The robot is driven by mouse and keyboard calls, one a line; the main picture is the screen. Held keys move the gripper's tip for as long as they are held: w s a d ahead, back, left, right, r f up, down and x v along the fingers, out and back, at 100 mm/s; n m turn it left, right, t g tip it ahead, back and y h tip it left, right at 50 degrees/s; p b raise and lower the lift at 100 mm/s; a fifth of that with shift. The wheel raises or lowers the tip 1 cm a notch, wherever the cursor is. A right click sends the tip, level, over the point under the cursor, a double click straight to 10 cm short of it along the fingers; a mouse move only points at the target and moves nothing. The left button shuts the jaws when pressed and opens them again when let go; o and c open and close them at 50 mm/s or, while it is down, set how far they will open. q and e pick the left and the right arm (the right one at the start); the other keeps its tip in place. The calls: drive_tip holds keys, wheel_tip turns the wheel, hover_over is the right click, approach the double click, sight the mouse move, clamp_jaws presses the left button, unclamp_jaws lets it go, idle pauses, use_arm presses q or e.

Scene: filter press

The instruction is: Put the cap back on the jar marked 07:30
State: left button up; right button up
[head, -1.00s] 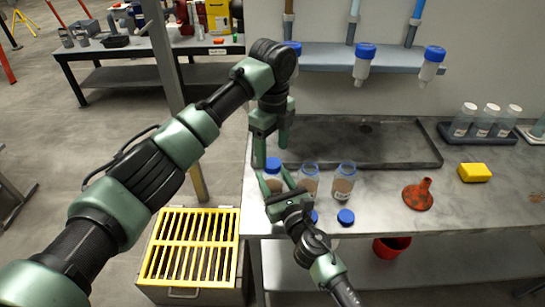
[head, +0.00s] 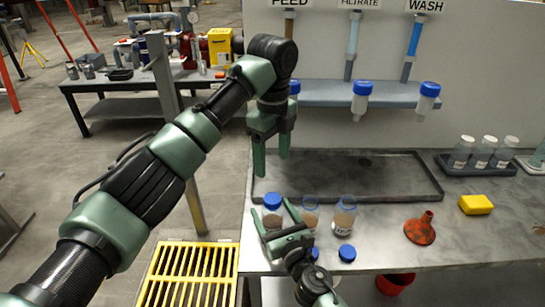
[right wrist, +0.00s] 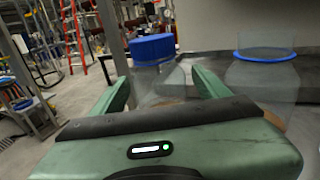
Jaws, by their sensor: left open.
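Three clear jars stand in a row on the bench. The left jar (head: 272,218) wears a blue cap (head: 272,199); it also shows in the right wrist view (right wrist: 153,84). The middle jar (head: 309,218) and right jar (head: 344,217) are uncapped. Their time marks are unreadable. Two loose blue caps lie in front: one (head: 346,253) is clear, the other (head: 312,254) is partly hidden by my right arm. My right gripper (head: 271,205) is open, its fingers either side of the capped jar. My left gripper (head: 271,166) is open and empty, above and behind that jar.
A dark shallow tray (head: 425,190) lies behind the jars. A red funnel (head: 420,230) and yellow block (head: 475,204) are to the right. A rack (head: 471,169) of vials stands further right. Blue-capped bottles (head: 361,99) hang at the back shelf.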

sight(277, 219)
drive_tip(key=shift+s, duration=0.1)
drive_tip(key=v, duration=0.7)
drive_tip(key=shift+s+d, duration=0.1)
drive_tip(key=shift+s, duration=0.15)
